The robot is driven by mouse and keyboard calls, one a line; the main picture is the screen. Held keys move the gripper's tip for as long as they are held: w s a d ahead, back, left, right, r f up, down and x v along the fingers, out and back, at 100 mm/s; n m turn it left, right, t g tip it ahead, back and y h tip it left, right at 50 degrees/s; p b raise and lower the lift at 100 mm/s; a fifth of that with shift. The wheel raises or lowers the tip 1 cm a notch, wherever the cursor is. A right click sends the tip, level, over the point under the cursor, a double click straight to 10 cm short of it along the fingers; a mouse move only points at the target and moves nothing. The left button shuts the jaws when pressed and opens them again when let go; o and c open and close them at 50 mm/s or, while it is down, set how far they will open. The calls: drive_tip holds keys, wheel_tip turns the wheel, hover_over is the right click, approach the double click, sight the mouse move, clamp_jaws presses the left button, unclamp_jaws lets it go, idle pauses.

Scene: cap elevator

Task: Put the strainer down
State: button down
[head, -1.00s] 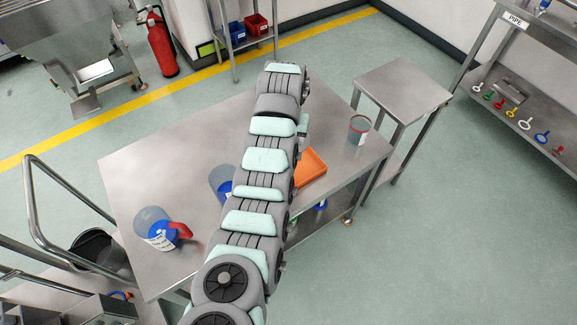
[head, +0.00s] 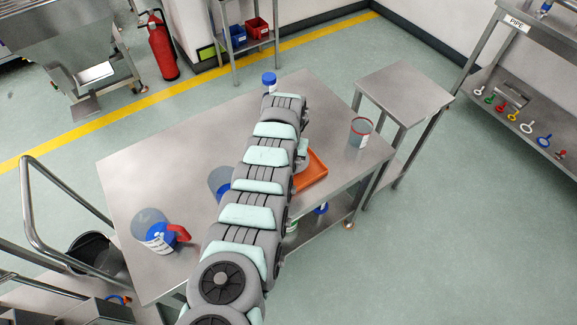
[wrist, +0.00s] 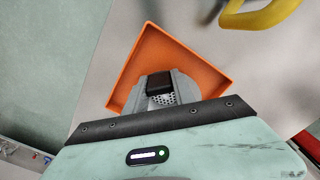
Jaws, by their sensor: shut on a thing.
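In the wrist view my gripper (wrist: 160,82) is shut on the strainer. A small patch of its perforated metal (wrist: 162,101) shows between the fingers, with a dark block just above the patch. The rest of the strainer is hidden by the gripper. An orange tray (wrist: 201,70) lies behind the fingers in that view, and I cannot tell whether the strainer touches it. In the head view the orange tray (head: 314,168) shows right of my arm on the steel table (head: 178,130); my arm hides the gripper and strainer.
A jug with a red handle (head: 152,231) and another clear jug (head: 220,180) stand left of my arm. A blue-capped container (head: 269,80) stands at the back edge. A grey container (head: 360,132) stands at the right. A yellow handle (wrist: 262,14) is close beside the tray.

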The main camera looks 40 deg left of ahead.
drive_tip(key=shift+f, duration=0.1)
drive_tip(key=c, duration=1.1)
unclamp_jaws()
drive_tip(key=shift+o, duration=0.2)
